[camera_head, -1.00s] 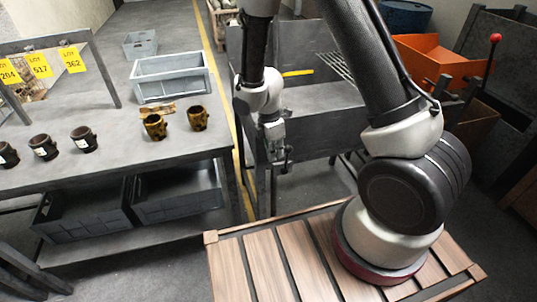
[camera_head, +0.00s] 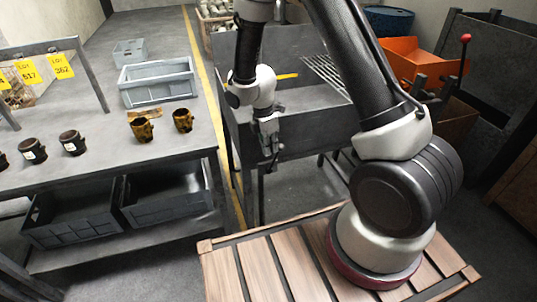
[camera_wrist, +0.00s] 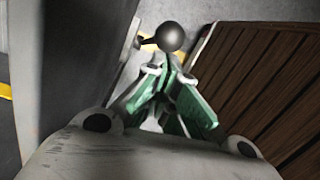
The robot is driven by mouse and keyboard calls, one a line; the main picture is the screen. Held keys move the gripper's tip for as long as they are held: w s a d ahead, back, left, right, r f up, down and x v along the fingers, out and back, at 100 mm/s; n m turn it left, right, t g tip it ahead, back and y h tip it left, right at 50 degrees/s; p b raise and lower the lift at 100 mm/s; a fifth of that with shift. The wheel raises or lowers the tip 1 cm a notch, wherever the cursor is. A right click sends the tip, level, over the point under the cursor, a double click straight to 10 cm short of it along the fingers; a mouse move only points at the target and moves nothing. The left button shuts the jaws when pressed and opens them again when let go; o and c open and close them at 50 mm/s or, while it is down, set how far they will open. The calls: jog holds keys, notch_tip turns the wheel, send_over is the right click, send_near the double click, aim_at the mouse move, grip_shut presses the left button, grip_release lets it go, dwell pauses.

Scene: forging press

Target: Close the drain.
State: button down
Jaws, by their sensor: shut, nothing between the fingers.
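In the wrist view a dark ball knob (camera_wrist: 171,37) sits on a short rod at the side of a grey wall; it looks like the drain's handle. My gripper (camera_wrist: 160,68) has its green-padded fingers together just short of the knob in the picture; whether they touch it I cannot tell. In the head view my gripper (camera_head: 270,150) hangs at the near side of a grey metal tank (camera_head: 310,130). It is shut and empty. The knob cannot be made out in the head view, and the drain opening is not visible.
The slatted wooden deck under my arm lies close on the right in the wrist view. A grey workbench (camera_head: 100,135) with mugs and crates stands to the left. An orange bin (camera_head: 415,60) is behind right. Floor with a yellow line (camera_head: 205,90) shows between bench and tank.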

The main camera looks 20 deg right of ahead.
aim_at(283, 148)
jog(key=shift+d+f, duration=0.35)
jog(key=shift+d, duration=1)
jog(key=shift+d+f, duration=0.3)
jog(key=shift+d, duration=1.05)
jog(key=shift+d+f, duration=0.35)
jog(key=shift+d, duration=1)
jog(key=shift+a, duration=0.1)
jog(key=a, duration=0.1)
jog(key=a+r, duration=0.1)
jog(key=a, duration=0.1)
jog(key=shift+s+a+r, duration=0.15)
jog(key=shift+s+r, duration=0.05)
jog(key=shift+s, duration=0.05)
jog(key=d+r, duration=0.4)
jog(key=r, duration=0.1)
jog(key=d+r, duration=0.2)
jog(key=shift+w+d+r, duration=0.15)
jog(key=shift+w+r, duration=0.05)
jog(key=shift+r, duration=0.1)
